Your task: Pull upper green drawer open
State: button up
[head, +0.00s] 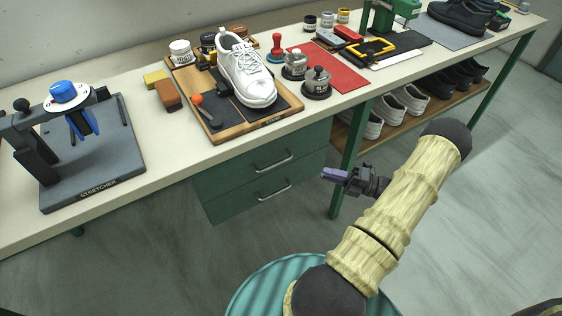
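The upper green drawer (235,168) is under the bench, with a silver bar handle (273,161) on its front. It looks closed, flush with the lower green drawer (246,199), which has its own silver handle (274,191). My gripper (325,173) has purple-grey fingers and is in front of the drawers, to the right of the handles and apart from them in the picture. The fingers are seen from the side, so I cannot tell whether they are open or shut. I see nothing held.
A green bench leg (347,160) stands just right of the drawers, close behind my gripper in the picture. A shelf (402,127) with several shoes is further right. The bench top carries a stretcher (92,170) and a white shoe (246,72). The floor before the drawers is clear.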

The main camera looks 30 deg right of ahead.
aim_at(281, 161)
jog(key=x, duration=1.5)
jog(key=shift+w+a+r+b, duration=0.2)
jog(key=shift+a+b, duration=0.1)
jog(key=shift+b, duration=0.1)
grip_shut()
